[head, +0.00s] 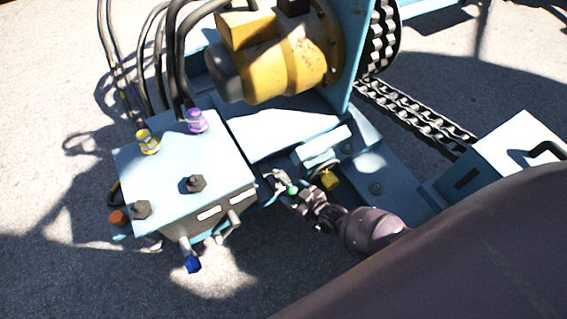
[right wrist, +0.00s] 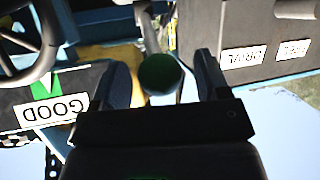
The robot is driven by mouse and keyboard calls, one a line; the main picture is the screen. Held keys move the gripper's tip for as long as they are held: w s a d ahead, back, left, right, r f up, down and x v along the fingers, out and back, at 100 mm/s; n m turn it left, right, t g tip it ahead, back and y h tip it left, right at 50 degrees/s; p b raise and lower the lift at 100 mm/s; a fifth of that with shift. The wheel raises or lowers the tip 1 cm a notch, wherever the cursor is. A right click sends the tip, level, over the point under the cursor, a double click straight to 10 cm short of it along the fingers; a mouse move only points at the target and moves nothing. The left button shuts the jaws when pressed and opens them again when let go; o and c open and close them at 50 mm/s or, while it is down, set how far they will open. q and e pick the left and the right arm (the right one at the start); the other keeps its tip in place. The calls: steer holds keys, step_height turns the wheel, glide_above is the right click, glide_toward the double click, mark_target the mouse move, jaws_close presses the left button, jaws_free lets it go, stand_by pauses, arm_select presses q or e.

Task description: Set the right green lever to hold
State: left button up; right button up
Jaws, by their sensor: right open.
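The green lever's knob (head: 293,190) shows beside the light blue valve box (head: 185,165), at its right side. My right gripper (head: 281,186) is at this knob, its arm coming in from the lower right. In the right wrist view the green knob (right wrist: 160,73) stands between the two open fingers, with a gap visible on both sides. A grey rod runs from the knob toward the top of that view. A lever with a blue knob (head: 192,263) hangs at the box's front. My left gripper is not in view.
White labels (right wrist: 243,57) show upside down on the box face; a GOOD plate (right wrist: 52,110) is at left. A yellow motor (head: 285,60), black hoses (head: 178,60) and a chain (head: 415,115) surround the box. Open ground lies at the lower left.

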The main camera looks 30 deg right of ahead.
mark_target(288, 186)
steer(key=shift+w+a+f, duration=0.1)
steer(key=shift+w+f, duration=0.15)
steer(key=shift+f, duration=0.05)
steer(key=shift+w+r, duration=0.1)
steer(key=shift+w, duration=0.15)
steer(key=shift+c, duration=1.6)
steer(key=c, duration=0.9)
steer(key=shift+w+r, duration=0.15)
steer(key=shift+r, duration=0.2)
steer(key=shift+c, duration=0.3)
steer(key=shift+w+r+g+p, duration=0.45)
steer(key=shift+r+p, duration=0.3)
steer(key=shift+p, duration=0.2)
steer(key=shift+w+a+r+g+p, duration=0.1)
steer(key=shift+w+r+g+p, duration=0.35)
steer(key=shift+g+p, duration=0.15)
steer(key=shift+w+r+m+g+h+p, duration=0.3)
steer(key=shift+w+r+g+p, duration=0.15)
steer(key=shift+g, duration=0.5)
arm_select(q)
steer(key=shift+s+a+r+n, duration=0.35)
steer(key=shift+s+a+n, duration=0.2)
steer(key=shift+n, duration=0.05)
arm_select(e)
steer(key=shift+w+r+g, duration=0.1)
steer(key=shift+w+g, duration=0.3)
steer(key=shift+g, duration=0.2)
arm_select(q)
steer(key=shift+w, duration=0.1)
